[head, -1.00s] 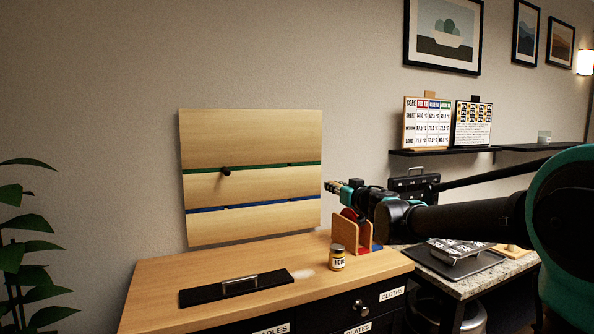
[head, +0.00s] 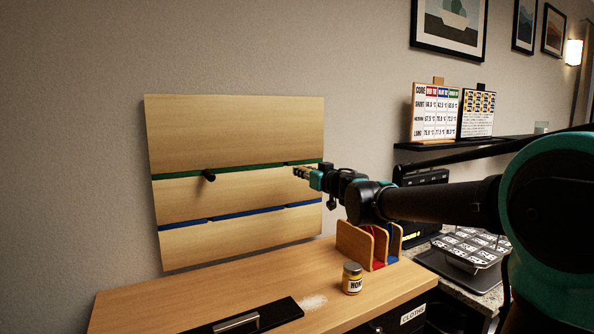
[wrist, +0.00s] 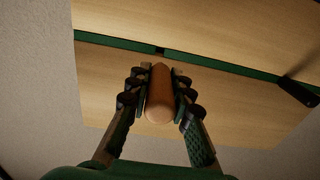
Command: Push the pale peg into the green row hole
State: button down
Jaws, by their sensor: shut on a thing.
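The pale peg (wrist: 160,100), a wooden rod with a rounded near end, is between the fingers of my gripper (wrist: 160,88) in the wrist view. My gripper is shut on it. Its far end points at the wooden board (head: 235,130); whether it touches the board I cannot tell. The green row (wrist: 110,41) crosses the board just beyond the peg. A dark hole or gap (wrist: 160,51) in that row lies nearly in line with the peg. In the head view my gripper (head: 304,172) is at the board's right side, near the green row (head: 250,167).
A dark peg (head: 209,175) sticks out of the green row; it also shows in the wrist view (wrist: 300,92). A blue row (head: 240,213) runs below. A labelled jar (head: 352,278) and a wooden rack (head: 355,240) stand on the counter (head: 140,305).

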dwell(0.4)
jog(key=shift+x, duration=2.85)
jog(key=shift+x, duration=1.5)
jog(key=c, duration=1.3)
grip_release()
